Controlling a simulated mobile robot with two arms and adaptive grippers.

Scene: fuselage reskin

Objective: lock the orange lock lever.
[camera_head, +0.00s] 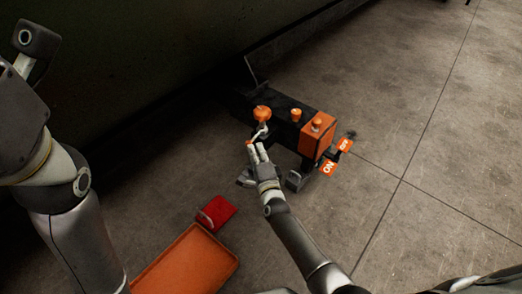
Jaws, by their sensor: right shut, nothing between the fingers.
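A black device with orange parts (283,106) stands on the floor in the middle of the view. On it are an orange round knob (262,113), a smaller orange knob (296,115) and an orange box (318,137). Orange tags reading "ON" (328,167) and "OFF" (345,144) stick out at its right side. I cannot tell for sure which orange part is the lock lever. My right gripper (257,148) is shut and empty, its fingertips just below the round knob's pale stem; contact cannot be made out. My left gripper is out of view.
A red box-like object (216,212) and an orange tray (188,262) lie at the lower left of the device. A dark wall (150,70) runs behind it. The concrete floor (430,130) to the right is clear.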

